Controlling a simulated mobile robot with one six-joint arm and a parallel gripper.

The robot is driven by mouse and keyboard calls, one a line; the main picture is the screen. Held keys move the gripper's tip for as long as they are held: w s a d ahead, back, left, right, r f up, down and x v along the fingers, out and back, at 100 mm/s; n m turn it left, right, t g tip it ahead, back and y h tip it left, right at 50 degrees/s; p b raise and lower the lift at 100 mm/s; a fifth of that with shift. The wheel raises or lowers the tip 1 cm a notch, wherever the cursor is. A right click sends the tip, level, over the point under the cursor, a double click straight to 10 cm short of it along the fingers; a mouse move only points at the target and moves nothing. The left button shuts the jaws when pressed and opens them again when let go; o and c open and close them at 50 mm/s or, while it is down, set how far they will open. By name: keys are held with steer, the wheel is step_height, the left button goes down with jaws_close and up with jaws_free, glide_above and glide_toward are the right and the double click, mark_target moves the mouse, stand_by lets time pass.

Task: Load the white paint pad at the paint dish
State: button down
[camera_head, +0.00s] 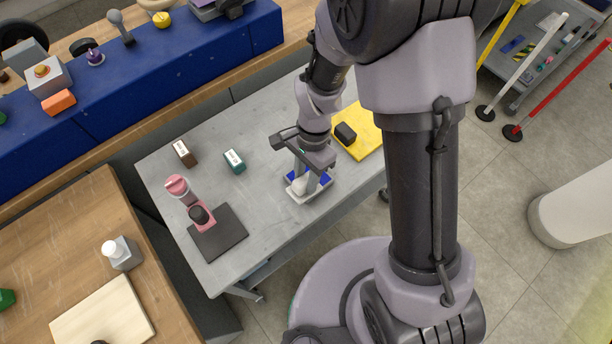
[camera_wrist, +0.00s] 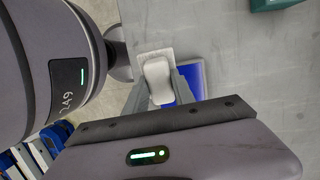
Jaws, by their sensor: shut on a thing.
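The paint dish (camera_head: 313,197) is a shallow white-rimmed tray with blue paint in it, on the grey lift cart. My gripper (camera_head: 306,183) is over it, pointing down, with its fingers closed on the white paint pad (camera_head: 299,187). In the wrist view the white pad (camera_wrist: 158,80) sits between the fingers, with the blue paint (camera_wrist: 192,72) showing to its right. The pad is at or just above the dish; I cannot tell whether it touches the paint. Fingers and pad hide part of the dish.
On the grey cart (camera_head: 265,190) stand a teal block (camera_head: 234,161), a brown block (camera_head: 184,152), a pink stamp-like object (camera_head: 178,188) by a dark mat (camera_head: 220,236), and a yellow mat (camera_head: 364,128) with a black block (camera_head: 345,133). A blue shelf and wooden tables lie left.

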mark_target(304, 183)
steer(key=shift+f+b, duration=0.3)
steer(key=shift+f, duration=0.1)
stand_by(0.7)
step_height(304, 183, up, 7)
steer(key=p, duration=0.6)
steer(key=shift+r, duration=0.15)
